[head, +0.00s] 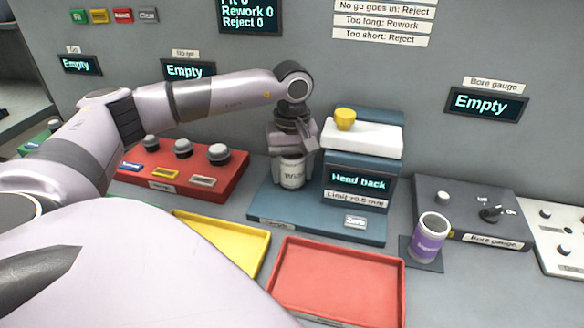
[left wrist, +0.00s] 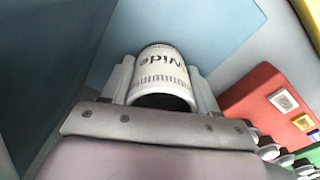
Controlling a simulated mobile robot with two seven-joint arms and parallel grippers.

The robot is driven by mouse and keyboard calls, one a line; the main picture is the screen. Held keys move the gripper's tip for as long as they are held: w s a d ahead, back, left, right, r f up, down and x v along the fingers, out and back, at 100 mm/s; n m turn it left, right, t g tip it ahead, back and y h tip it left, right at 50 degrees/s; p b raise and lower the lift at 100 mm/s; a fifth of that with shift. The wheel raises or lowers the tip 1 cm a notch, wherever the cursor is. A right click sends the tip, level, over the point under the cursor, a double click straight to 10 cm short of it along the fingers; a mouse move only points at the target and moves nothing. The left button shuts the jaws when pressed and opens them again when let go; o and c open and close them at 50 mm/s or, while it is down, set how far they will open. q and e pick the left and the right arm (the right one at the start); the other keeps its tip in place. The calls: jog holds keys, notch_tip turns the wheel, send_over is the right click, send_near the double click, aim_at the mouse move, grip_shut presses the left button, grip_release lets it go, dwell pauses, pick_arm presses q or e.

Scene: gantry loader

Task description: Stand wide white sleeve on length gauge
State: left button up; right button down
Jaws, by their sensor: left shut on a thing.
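The wide white sleeve (head: 292,175), marked "Wide", is upright between the fingers of my left gripper (head: 292,162). The left wrist view shows the sleeve (left wrist: 162,75) with a finger on each side and its open end towards the camera. The length gauge (head: 318,222) has a blue base, a display reading "Head back" and a white head with a yellow knob. The sleeve is over the left part of this base, left of the display. I cannot tell whether its bottom touches the base. My right gripper is not in view.
A purple sleeve (head: 429,240) stands on a dark pad before the bore gauge (head: 470,205). A red block with grey knobs (head: 215,185) is left of the length gauge. Yellow (head: 255,243) and red (head: 393,300) trays lie in front, their visible floors empty.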

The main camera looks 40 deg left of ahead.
pick_arm(q)
jog(key=o, duration=1.5)
notch_tip(320, 180, up, 7)
jog(key=shift+r, duration=0.1)
